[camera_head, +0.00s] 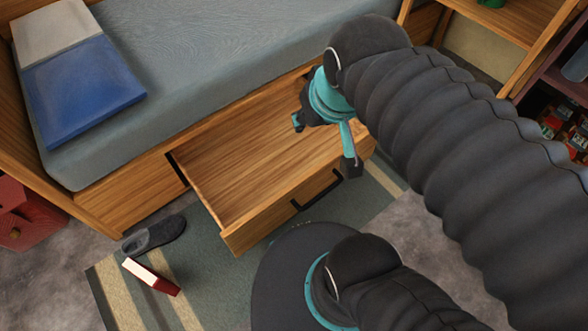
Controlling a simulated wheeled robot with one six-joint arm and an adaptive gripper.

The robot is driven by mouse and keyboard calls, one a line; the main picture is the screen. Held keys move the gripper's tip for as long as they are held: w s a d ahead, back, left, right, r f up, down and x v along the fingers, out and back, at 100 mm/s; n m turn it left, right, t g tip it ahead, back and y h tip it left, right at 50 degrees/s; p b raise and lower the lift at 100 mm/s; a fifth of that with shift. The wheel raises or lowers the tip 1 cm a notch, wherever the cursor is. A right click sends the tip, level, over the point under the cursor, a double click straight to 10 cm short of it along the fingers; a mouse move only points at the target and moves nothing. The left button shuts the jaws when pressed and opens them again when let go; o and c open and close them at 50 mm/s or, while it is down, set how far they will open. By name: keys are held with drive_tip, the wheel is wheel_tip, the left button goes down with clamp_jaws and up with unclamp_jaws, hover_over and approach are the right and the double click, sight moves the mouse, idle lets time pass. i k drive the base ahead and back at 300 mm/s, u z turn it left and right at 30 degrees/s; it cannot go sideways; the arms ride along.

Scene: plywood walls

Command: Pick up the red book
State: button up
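The red book (165,287) is small in view at the lower left, on the striped rug. Its pale page edge faces up and left, and it looks tilted or standing rather than lying flat; I cannot tell exactly. My gripper (323,145) is over the pulled-out wooden drawer, up and to the right of the book and well apart from it. Its two dark fingertips are spread apart with nothing between them. Part of the gripper is hidden by my arm.
The open drawer (240,165) looks empty and juts out from under the bed (200,60). A dark slipper (154,236) lies just above the book. A red cabinet (25,215) stands at the left edge. Rug (230,290) is bare right of the book.

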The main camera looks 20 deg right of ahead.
sight(152, 277)
drive_tip(key=z, duration=1.2)
drive_tip(key=k, duration=1.5)
drive_tip(key=u, duration=1.35)
